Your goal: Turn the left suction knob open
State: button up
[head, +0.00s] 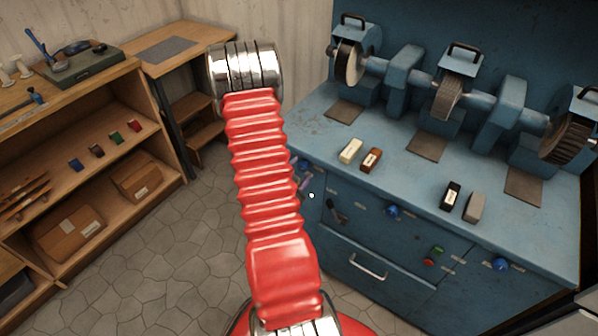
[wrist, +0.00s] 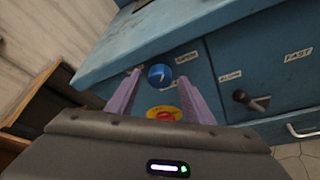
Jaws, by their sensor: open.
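A red button on a yellow plate (wrist: 165,113) sits below the knob, between the fingers. A black lever (wrist: 250,101) with SLOW and FAST labels is to the right. Other blue knobs (head: 393,210) and a drawer handle (head: 368,267) are further along. The worktop edge overhangs above.

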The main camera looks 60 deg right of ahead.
jog(key=v, duration=0.7)
jog(key=shift+a, duration=0.4)
